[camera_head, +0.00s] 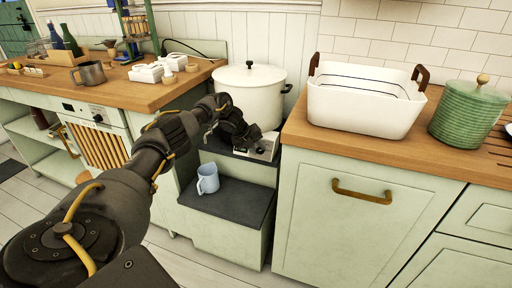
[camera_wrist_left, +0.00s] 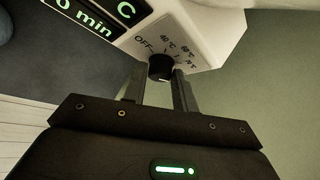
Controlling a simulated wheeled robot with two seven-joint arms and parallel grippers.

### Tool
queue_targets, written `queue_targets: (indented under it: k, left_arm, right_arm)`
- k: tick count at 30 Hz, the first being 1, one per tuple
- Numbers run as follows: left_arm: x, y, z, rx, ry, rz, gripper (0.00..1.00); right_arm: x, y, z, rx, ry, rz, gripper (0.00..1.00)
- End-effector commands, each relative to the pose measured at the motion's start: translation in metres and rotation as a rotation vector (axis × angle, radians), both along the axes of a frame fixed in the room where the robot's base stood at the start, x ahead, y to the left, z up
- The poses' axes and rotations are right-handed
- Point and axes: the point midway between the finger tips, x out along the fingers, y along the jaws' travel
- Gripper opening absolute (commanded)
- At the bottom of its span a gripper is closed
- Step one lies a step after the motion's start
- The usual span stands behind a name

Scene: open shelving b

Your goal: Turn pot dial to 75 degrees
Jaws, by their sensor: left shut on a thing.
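A white lidded pot (camera_head: 262,98) stands on a dark shelf between two counters. A light control panel (camera_head: 268,147) is at its base. In the left wrist view, the panel (camera_wrist_left: 190,25) has a black dial (camera_wrist_left: 160,67) with the marks OFF, 40, 60 and a third at the right that looks like 75. My left gripper (camera_wrist_left: 159,80) has a finger on each side of the dial and is shut on it. Where the dial points is not clear. In the head view my left gripper (camera_head: 246,138) reaches the panel and partly hides it. My right gripper is not in view.
A white basin (camera_head: 365,105) and a green jar (camera_head: 468,115) stand on the right counter. A metal mug (camera_head: 90,73) and white boxes (camera_head: 150,72) are on the left counter. Counter edges flank the pot closely.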

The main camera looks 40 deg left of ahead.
Motion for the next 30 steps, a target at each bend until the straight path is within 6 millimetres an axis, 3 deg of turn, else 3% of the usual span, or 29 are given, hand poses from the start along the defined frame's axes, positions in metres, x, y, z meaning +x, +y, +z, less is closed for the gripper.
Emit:
queue_targets:
  k: [21,22,26,30]
  left_arm:
    - [-0.0013,-0.0051,-0.0043,0.050,0.029,-0.050,0.05]
    - [-0.0014,-0.0051,-0.0043,0.050,0.029,-0.050,0.32]
    - [-0.0008,-0.0041,-0.0031,0.050,0.026,-0.046,0.49]
    - [-0.0011,-0.0014,-0.0020,0.050,0.024,-0.042,0.49]
  right_arm:
    - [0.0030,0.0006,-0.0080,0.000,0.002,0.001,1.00]
    - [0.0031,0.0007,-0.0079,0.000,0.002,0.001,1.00]
    - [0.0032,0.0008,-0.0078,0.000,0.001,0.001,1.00]
    - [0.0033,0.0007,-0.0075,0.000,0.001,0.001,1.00]
